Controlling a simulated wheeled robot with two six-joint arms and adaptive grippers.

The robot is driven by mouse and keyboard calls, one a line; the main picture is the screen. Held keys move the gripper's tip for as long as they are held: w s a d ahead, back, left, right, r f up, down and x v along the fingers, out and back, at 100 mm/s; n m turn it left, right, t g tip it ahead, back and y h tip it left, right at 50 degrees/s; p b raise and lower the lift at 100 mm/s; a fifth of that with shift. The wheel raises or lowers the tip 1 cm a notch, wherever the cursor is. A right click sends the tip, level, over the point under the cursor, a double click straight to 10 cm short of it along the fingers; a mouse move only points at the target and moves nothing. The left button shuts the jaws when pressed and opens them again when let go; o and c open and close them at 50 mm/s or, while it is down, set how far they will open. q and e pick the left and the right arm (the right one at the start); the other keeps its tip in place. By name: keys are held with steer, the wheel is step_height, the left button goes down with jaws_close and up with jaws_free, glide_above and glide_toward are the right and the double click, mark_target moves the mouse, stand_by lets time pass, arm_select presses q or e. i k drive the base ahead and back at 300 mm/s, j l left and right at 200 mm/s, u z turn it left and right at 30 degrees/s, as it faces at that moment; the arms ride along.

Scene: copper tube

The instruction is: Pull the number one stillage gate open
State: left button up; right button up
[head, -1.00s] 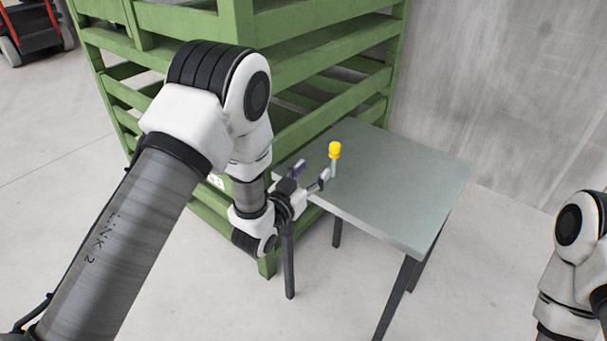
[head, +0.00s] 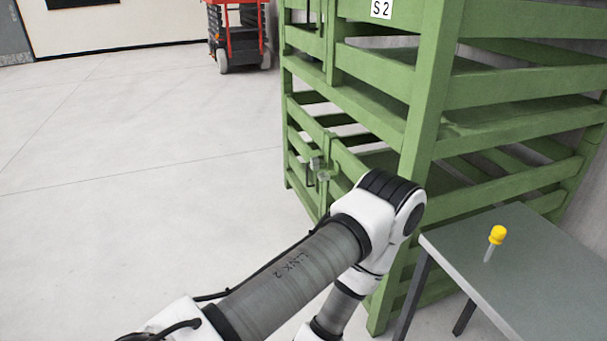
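The green stillage stands in two tiers. The upper tier (head: 455,100) carries a white "S 2" plate (head: 381,9). On the lower tier, slatted gate panels (head: 345,160) face left, with a small grey latch (head: 318,168) where two panels meet. The panels look in line with each other, as if shut. No number plate shows on the lower tier; my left arm covers part of its front corner. My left arm's elbow is in front of that corner and its forearm runs down out of the picture. Neither gripper is in view.
A grey table (head: 510,265) stands at the right, close to the stillage. A yellow-topped pin (head: 497,236) is on it. A red lift (head: 238,35) stands far back. The floor (head: 150,170) left of the stillage is clear.

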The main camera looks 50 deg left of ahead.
mark_target(316, 132)
steer(key=u, duration=1.6)
